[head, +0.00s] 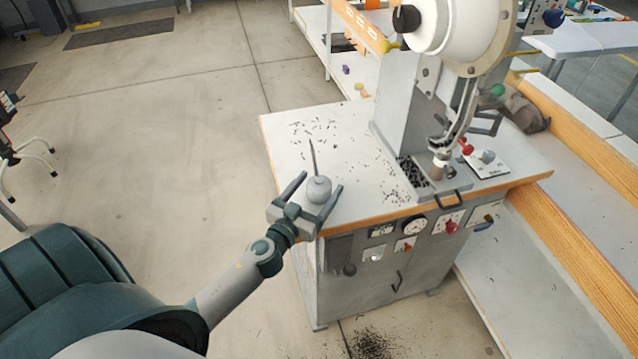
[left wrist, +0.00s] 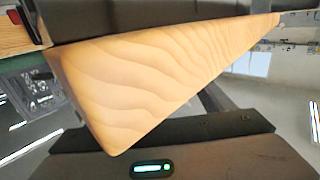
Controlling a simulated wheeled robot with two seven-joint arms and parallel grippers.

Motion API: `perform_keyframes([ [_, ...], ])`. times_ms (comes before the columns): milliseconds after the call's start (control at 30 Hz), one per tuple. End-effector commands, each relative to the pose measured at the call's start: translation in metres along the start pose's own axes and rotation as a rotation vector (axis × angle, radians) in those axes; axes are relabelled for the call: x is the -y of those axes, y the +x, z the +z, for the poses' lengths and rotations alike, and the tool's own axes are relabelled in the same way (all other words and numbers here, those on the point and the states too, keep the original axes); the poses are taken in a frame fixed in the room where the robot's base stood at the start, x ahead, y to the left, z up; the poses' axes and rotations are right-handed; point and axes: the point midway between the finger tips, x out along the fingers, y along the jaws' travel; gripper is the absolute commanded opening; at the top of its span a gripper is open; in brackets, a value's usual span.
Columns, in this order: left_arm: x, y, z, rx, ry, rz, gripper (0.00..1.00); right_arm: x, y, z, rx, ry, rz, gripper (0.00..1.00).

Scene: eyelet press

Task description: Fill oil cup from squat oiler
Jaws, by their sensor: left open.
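The squat oiler (head: 319,191), a small round grey can with a long thin spout pointing up, stands at the near left corner of the press table (head: 352,190). My left gripper (head: 320,183) is open at that corner, one finger on each side of the oiler; I cannot tell whether they touch it. In the left wrist view a wood-grained surface (left wrist: 150,75) fills the space between the dark jaws, and the oiler cannot be made out. I cannot pick out the oil cup with certainty on the eyelet press (head: 400,110). My right gripper is not in view.
Small dark bits are scattered over the table top, and more lie in a dark tray (head: 413,172) under the press head. A gauge (head: 414,226) and red switches line the cabinet front. Wood-edged shelving (head: 575,245) stands right.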

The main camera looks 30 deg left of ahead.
Motion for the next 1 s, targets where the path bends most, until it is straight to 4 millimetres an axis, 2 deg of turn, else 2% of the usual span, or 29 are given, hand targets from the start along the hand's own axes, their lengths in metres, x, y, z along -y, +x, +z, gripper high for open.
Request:
perform_keyframes([
  [167, -0.0003, 0.0119, 0.0004, 0.001, 0.000, 0.001, 0.74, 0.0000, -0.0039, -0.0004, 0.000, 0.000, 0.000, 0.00],
  [633, -0.0003, 0.0122, 0.0010, 0.001, 0.000, 0.000, 0.74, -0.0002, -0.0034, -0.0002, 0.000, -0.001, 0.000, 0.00],
  [667, -0.0003, 0.0121, 0.0010, 0.001, 0.000, 0.000, 0.70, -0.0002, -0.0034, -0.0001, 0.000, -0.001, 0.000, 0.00],
  [833, -0.0002, 0.0121, 0.0010, 0.001, 0.000, 0.000, 0.29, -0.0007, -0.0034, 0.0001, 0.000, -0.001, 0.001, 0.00],
  [867, -0.0002, 0.0121, 0.0010, 0.001, 0.000, 0.000, 0.26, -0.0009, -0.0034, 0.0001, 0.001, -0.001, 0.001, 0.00],
  [1000, -0.0003, 0.0123, 0.0004, 0.000, 0.000, 0.000, 0.26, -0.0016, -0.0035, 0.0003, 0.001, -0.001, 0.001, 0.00],
])
